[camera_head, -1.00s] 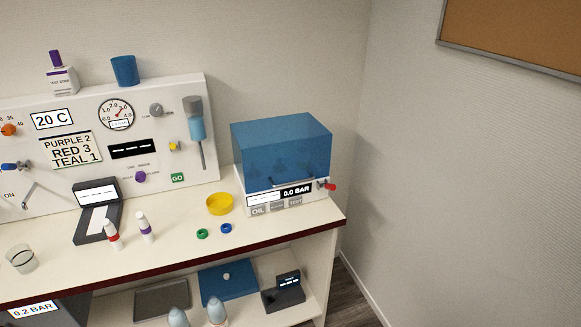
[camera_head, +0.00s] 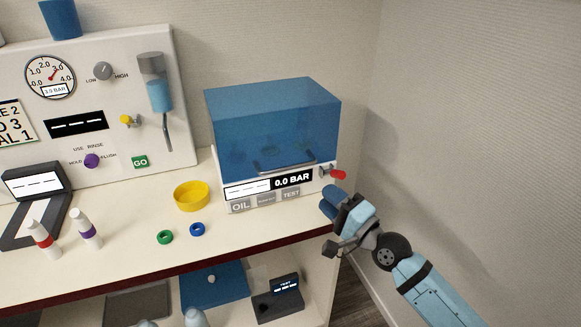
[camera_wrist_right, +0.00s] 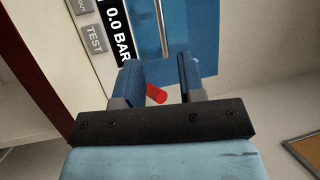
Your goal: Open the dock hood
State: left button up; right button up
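The dock hood (camera_head: 272,125) is a see-through blue box, sitting down on the white dock base (camera_head: 236,205). A grey bar handle (camera_head: 287,166) runs along its lower front edge. My right gripper (camera_head: 333,203) is in front of the dock's right corner, below and right of the handle. In the right wrist view its two blue fingers (camera_wrist_right: 160,76) are apart with nothing gripped. The red-tipped valve (camera_wrist_right: 156,94) shows beyond the gap between them, and the hood (camera_wrist_right: 200,30) and its handle (camera_wrist_right: 161,28) lie further ahead. My left gripper is not in view.
The red valve (camera_head: 338,174) sticks out at the dock's right side, close to my right gripper. A yellow dish (camera_head: 192,196), a green ring (camera_head: 165,237) and a blue ring (camera_head: 197,229) lie left of the dock. A wall (camera_head: 460,150) stands to the right.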

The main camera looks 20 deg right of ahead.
aim_at(291, 167)
jog(key=x, duration=1.2)
jog(key=shift+w+a+p, duration=0.25)
jog(key=shift+w+p, duration=0.05)
jog(key=shift+p, duration=0.1)
jog(key=shift+c, duration=0.2)
grip_shut()
